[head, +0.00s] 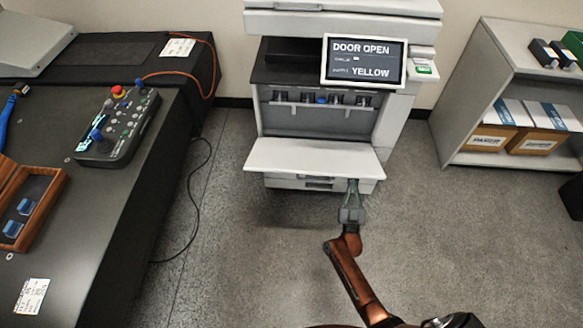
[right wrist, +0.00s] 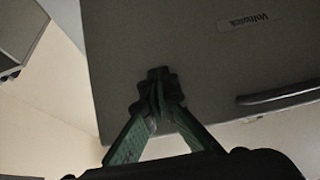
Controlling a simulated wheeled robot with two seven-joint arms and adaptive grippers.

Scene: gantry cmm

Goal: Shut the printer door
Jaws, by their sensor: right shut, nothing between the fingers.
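The printer (head: 318,110) stands against the back wall. Its front door (head: 310,157) is folded down and open, sticking out toward me, with the interior above it exposed. The screen (head: 362,61) reads "DOOR OPEN" and "YELLOW". My right gripper (head: 353,186) is shut and empty at the right part of the door's front edge, seemingly below it; contact cannot be told. In the right wrist view the closed fingertips (right wrist: 157,75) point at a large grey panel (right wrist: 200,60) with a label and a dark handle. My left gripper is not in view.
A dark table (head: 100,190) on the left holds a control pendant (head: 118,125) and a wooden case (head: 28,205). A grey shelf (head: 480,70) with boxes stands on the right. A black cable lies on the floor; the floor before the printer is otherwise clear.

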